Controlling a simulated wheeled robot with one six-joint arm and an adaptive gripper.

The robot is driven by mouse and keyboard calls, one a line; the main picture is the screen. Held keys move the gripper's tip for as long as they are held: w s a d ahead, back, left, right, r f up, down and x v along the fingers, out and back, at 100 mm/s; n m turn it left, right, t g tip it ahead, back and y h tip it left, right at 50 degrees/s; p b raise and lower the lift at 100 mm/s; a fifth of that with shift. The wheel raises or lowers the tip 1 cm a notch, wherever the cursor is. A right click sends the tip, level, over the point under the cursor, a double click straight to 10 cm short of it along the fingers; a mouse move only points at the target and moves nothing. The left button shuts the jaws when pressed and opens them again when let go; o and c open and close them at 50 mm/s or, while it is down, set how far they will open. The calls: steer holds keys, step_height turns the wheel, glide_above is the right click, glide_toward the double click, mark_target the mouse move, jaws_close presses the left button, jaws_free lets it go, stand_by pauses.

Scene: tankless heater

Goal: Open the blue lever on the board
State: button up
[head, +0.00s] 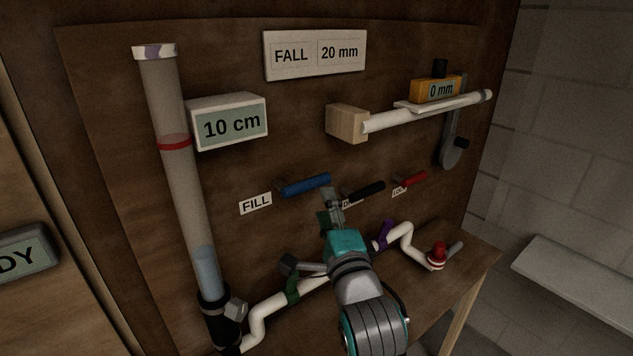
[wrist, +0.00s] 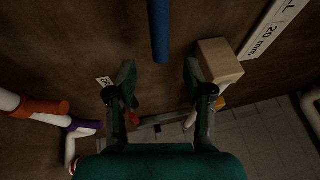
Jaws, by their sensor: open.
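The blue lever (head: 306,185) sticks out from the brown board, above and right of the FILL label (head: 255,203). My gripper (head: 330,196) is just below the lever's right end in the head view. In the wrist view, the blue lever (wrist: 159,30) comes down from the top edge, and its end lies between my two open fingertips (wrist: 159,70) in the picture. The fingers look apart from the lever on both sides. I cannot tell whether they are level with it in depth.
A black lever (head: 366,191) and a red lever (head: 413,179) sit to the right. A clear tube (head: 184,180) with blue liquid stands left. White pipes (head: 268,310) run below. A wooden block (head: 346,123) with a white rod is above right.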

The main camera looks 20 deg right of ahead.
mark_target(318, 186)
steer(key=x, duration=0.8)
steer(key=shift+w, duration=0.15)
steer(key=shift+c, duration=0.3)
jaws_close()
